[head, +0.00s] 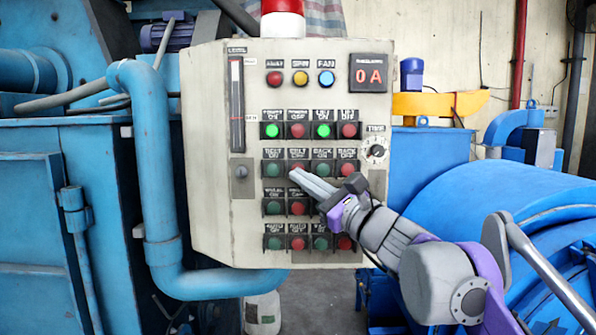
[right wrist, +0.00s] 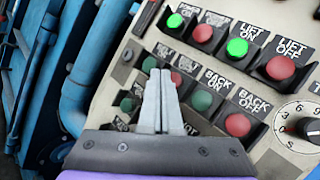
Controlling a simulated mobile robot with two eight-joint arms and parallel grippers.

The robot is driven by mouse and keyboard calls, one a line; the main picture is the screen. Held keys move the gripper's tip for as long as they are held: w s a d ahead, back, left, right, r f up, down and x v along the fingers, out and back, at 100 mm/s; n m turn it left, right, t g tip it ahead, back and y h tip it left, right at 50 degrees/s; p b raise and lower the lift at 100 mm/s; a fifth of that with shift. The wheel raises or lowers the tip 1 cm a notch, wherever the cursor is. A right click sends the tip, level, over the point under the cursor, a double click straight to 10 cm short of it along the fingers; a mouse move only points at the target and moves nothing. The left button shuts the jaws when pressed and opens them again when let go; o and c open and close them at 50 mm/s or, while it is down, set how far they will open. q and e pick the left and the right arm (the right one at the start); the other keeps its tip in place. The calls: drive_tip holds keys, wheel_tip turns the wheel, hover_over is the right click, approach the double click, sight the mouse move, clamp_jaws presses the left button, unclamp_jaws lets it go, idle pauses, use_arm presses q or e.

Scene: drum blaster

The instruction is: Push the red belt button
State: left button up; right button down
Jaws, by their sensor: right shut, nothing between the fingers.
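The red belt button (head: 298,165) is in the second button row of the beige control panel, under a label reading BELT OFF. In the head view the fingertips partly cover it. In the right wrist view the red belt button (right wrist: 176,79) shows just right of the fingertips. My right gripper (head: 294,174) is shut and empty, its fingers pointing at the panel by this button. Its closed fingers also show in the right wrist view (right wrist: 160,75). I cannot tell whether they touch the button. The green belt button (head: 272,170) is to the left. My left gripper is not in view.
Close neighbours are the green BACK ON button (right wrist: 202,99) and red BACK OFF button (right wrist: 237,124). More button rows lie above and below. A display (head: 370,73) reads 0 A. A blue pipe (head: 155,170) runs left of the panel; blue machinery (head: 480,200) stands right.

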drive_tip(key=s, duration=0.4)
drive_tip(key=shift+s, duration=0.4)
